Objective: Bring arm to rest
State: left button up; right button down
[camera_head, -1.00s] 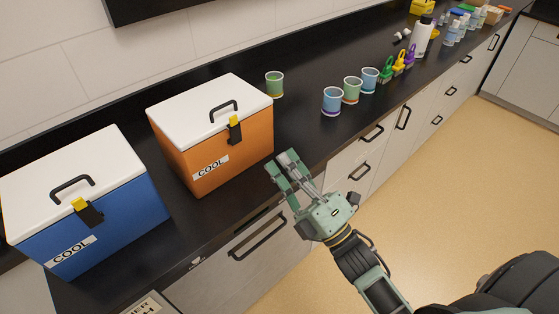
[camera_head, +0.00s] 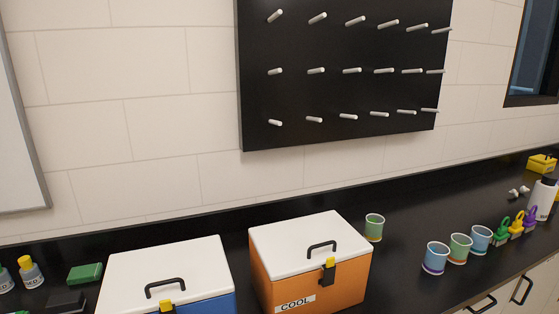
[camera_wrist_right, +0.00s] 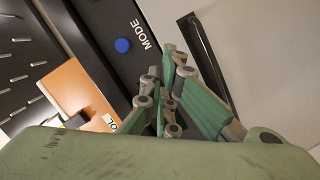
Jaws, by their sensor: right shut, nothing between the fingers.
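My right gripper (camera_wrist_right: 165,92) shows in the right wrist view with its green fingers drawn together and nothing between them. It is in front of the counter, near a dark drawer handle (camera_wrist_right: 205,65). Neither gripper is in the head view. The orange cooler (camera_head: 300,262) with a white lid stands shut on the counter, and part of it also shows at the left of the right wrist view (camera_wrist_right: 75,88).
A blue cooler (camera_head: 170,270) with a white lid stands left of the orange one. Several cups, one of them blue (camera_head: 435,258), stand at right. A black pegboard (camera_head: 340,95) hangs on the wall. A blue button (camera_wrist_right: 123,45) marked MODE shows in the wrist view.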

jog(key=s+f+m+g+h, duration=0.1)
jog(key=s+f+m+g, duration=0.1)
jog(key=s+f, duration=0.45)
jog(key=s+d+f+m+g, duration=0.1)
jog(key=s+f+m+g, duration=0.15)
jog(key=f, duration=0.65)
jog(key=s+f+m+g+h, duration=0.1)
jog(key=s+f+g, duration=0.2)
jog(key=s+f, duration=0.35)
jog(key=s+f+m+g, duration=0.1)
jog(key=s+f, duration=0.3)
jog(key=s, duration=0.4)
jog(key=s+d+f+m+g, duration=0.1)
jog(key=s+f+m+g, duration=0.1)
jog(key=s+f+g, duration=0.2)
jog(key=s+f+m+g, duration=0.2)
jog(key=s+f, duration=0.4)
jog(key=s, duration=0.5)
jog(key=shift+s+d+f+h, duration=0.2)
jog(key=shift+s+h, duration=0.1)
jog(key=shift+h, duration=0.1)
jog(key=shift+g, duration=0.25)
